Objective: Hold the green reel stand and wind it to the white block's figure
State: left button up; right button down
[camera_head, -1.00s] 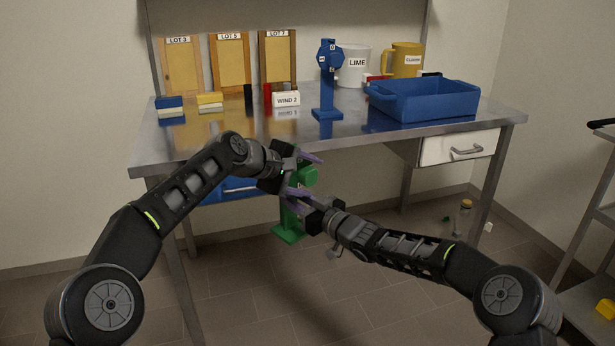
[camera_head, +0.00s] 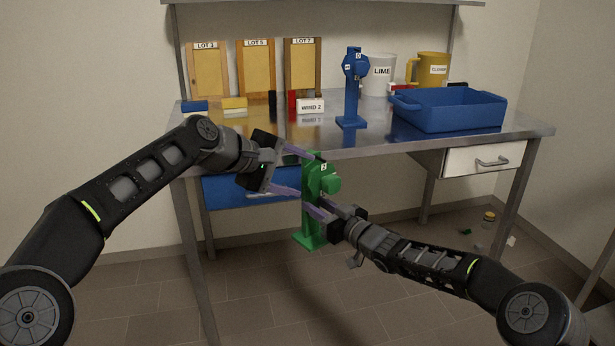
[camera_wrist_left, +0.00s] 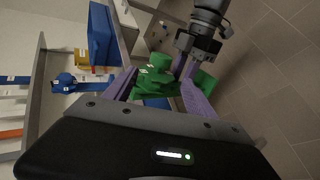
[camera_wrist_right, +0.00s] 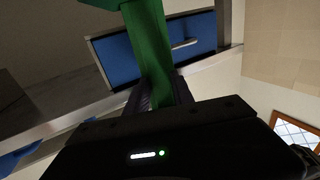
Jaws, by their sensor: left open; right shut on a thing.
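The green reel stand (camera_head: 311,222) is held upright in front of the table in the head view. Its round head with a knob (camera_head: 331,184) is at the top, with a small white label whose figure I cannot read surely. My right gripper (camera_head: 322,208) is shut on its post, which also shows between the fingers in the right wrist view (camera_wrist_right: 150,50). My left gripper (camera_head: 300,171) is open just left of the stand's head. In the left wrist view the stand (camera_wrist_left: 155,82) shows beyond its spread fingers. The white block (camera_head: 311,106) on the table reads "WIND 2".
A blue reel stand (camera_head: 352,98) stands on the metal table (camera_head: 290,135). LOT boards (camera_head: 257,70) stand behind. A blue drawer (camera_head: 250,190) is behind the left gripper.

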dwell(0.3)
jog(key=c, duration=1)
grip_release()
jog(key=shift+r, duration=0.1)
jog(key=v, duration=1.2)
jog(key=shift+d, duration=0.1)
